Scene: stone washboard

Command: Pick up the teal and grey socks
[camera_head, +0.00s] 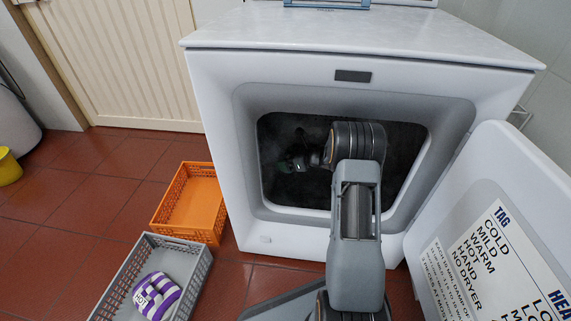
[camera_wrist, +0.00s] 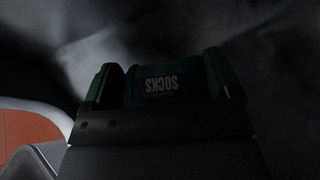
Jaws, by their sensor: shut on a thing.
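In the head view my gripper (camera_head: 296,162) is inside the dark opening of the white machine (camera_head: 222,130), left of my wrist. A small green patch (camera_head: 284,166) shows there at the fingers. The grey part of the socks is hard to make out in the dark.
The machine's door (camera_head: 500,215) stands open at the right. An orange basket (camera_head: 188,200) stands on the floor left of the machine. A grey basket (camera_head: 120,275) in front of it holds a purple and white striped bundle (camera_head: 157,295).

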